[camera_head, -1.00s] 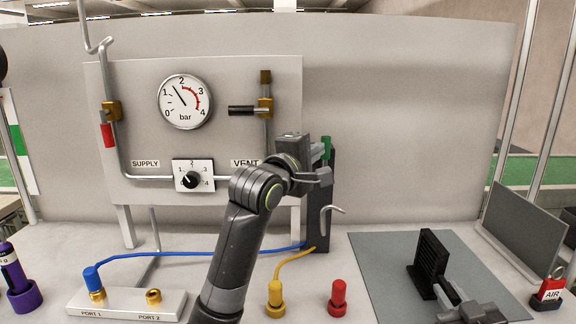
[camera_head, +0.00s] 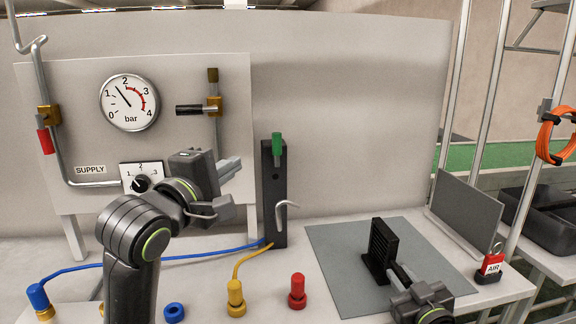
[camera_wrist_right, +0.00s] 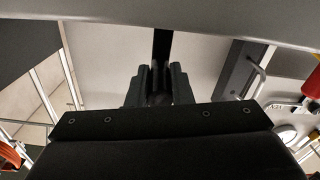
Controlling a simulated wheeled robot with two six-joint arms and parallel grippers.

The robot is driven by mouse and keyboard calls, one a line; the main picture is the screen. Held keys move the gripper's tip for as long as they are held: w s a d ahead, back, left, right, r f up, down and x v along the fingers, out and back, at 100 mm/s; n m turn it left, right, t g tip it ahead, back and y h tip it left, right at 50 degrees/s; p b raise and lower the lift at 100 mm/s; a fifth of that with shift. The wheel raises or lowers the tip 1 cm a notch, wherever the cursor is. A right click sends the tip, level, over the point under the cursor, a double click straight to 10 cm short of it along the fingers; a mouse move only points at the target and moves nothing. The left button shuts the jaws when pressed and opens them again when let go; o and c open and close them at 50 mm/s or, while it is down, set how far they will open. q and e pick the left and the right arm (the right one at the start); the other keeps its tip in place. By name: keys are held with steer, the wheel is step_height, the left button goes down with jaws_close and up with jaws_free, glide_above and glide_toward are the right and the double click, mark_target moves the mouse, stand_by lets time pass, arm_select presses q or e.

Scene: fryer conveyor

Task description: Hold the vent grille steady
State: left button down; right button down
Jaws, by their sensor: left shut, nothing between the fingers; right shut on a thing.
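The vent grille (camera_head: 384,246) is a black, finned upright plate standing on the grey mat (camera_head: 335,262) in the head view. My right gripper (camera_head: 397,274) comes from the front right and is shut on it. In the right wrist view, the fingers (camera_wrist_right: 162,88) are closed around a narrow dark bar of the grille (camera_wrist_right: 162,45). My left gripper (camera_head: 228,178) is shut and empty, in the air left of the black post (camera_head: 272,205) and in front of the gauge panel.
The post has a green top (camera_head: 278,143) and a bent hook. A yellow plug (camera_head: 236,298), a red plug (camera_head: 297,291) and a blue plug (camera_head: 38,297) stand along the front. A grey plate (camera_head: 465,213) and a red AIR tag (camera_head: 493,263) are right of the mat.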

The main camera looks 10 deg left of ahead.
steer(key=c, duration=1.2)
jaws_free()
